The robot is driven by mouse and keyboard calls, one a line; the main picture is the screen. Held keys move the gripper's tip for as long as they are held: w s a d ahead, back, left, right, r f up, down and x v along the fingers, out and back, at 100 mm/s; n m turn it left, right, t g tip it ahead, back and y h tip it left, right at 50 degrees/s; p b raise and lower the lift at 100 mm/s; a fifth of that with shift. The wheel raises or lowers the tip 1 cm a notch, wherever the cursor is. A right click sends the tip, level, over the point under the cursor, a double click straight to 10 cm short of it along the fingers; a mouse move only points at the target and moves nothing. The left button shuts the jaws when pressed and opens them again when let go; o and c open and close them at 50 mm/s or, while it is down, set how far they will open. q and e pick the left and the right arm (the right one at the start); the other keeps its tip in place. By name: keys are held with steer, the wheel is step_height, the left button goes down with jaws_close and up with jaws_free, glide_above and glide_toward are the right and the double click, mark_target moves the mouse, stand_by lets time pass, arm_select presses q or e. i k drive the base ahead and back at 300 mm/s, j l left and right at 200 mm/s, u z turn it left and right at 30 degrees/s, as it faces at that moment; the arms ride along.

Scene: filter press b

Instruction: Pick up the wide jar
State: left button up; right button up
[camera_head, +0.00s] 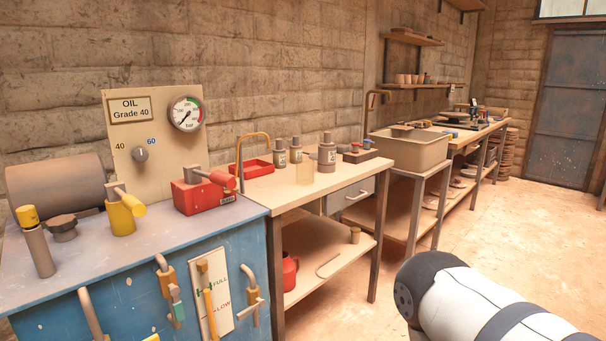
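Several jars stand on the wooden-topped bench (345,172) in the middle of the view. The widest is a grey-brown jar with a narrower neck and a pale label (326,156), upright near the back. Two slimmer bottles with dark caps, a left one (280,154) and a right one (296,150), stand to its left. I cannot be sure which is meant by the wide jar. Neither of my grippers is in view; only a white and black link of my arm shows at the bottom right.
A blue machine cabinet (130,285) with an oil gauge panel (158,135) and levers is at the left. A grey sink basin (410,148) stands right of the bench. The floor (480,235) at the right is clear.

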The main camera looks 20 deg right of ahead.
mark_target(304, 165)
steer(key=i+l, duration=0.2)
steer(key=l, duration=0.15)
steer(key=i+l+u, duration=0.1)
steer(key=l, duration=0.25)
steer(key=i+l, duration=0.25)
steer(key=l, duration=0.15)
steer(key=i+l+u, duration=0.1)
steer(key=l, duration=0.25)
steer(key=i+l, duration=0.2)
steer(key=l, duration=0.2)
steer(key=i+l+u, duration=0.1)
steer(key=l, duration=0.3)
steer(key=i, duration=0.05)
